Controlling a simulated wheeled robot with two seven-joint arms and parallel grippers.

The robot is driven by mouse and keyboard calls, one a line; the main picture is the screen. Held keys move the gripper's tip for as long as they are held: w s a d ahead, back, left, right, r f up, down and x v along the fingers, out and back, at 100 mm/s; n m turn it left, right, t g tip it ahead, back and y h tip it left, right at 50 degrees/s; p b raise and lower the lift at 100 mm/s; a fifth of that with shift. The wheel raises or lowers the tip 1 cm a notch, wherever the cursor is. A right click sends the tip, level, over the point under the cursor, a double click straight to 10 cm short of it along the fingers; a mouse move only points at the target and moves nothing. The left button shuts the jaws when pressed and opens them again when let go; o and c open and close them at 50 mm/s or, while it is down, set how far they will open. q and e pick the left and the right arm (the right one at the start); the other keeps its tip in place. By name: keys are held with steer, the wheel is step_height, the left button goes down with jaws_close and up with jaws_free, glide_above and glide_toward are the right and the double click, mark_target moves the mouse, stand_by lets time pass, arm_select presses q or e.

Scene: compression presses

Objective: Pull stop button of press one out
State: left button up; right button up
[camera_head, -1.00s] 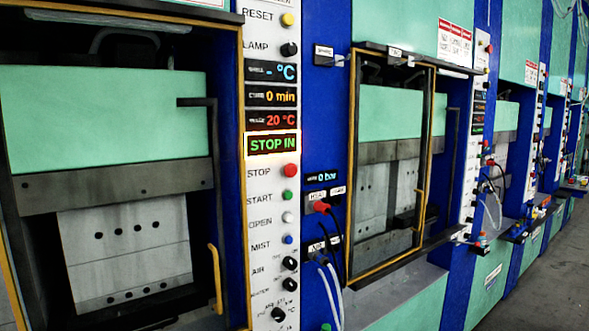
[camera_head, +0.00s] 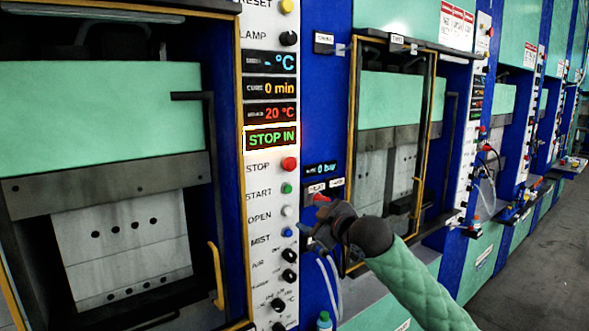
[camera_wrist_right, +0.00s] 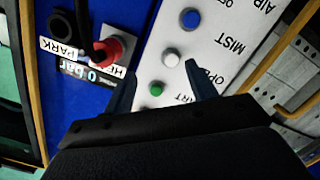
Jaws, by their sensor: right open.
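The red stop button (camera_head: 289,164) of the nearest press sits on its white control panel (camera_head: 260,190), beside the label STOP. The display (camera_head: 272,138) above it reads STOP IN in green. My right gripper (camera_head: 308,222) is open and empty, to the right of the panel and lower than the stop button. In the right wrist view its two fingers (camera_wrist_right: 162,84) stand apart, with the green start button (camera_wrist_right: 156,89) and white open button (camera_wrist_right: 172,57) showing between them. The stop button does not show in that view. My left gripper is not in view.
A red connector (camera_wrist_right: 107,49) with a black cable sits on the blue wall right of the panel, close to my right gripper. The blue mist button (camera_head: 287,232) and dark knobs are lower on the panel. A yellow door handle (camera_head: 215,275) stands left of it.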

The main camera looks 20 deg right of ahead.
steer(key=n+t+y, duration=0.1)
steer(key=n, duration=0.1)
glide_toward(293, 166)
steer(key=p+x, duration=0.4)
steer(key=x, duration=0.3)
steer(key=shift+w+r, duration=0.2)
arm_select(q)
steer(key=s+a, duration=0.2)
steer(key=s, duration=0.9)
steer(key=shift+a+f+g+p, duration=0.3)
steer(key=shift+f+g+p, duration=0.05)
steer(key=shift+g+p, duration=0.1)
arm_select(e)
steer(key=shift+w+a+f, duration=0.2)
steer(key=shift+w+a, duration=0.1)
steer(key=shift+w, duration=0.35)
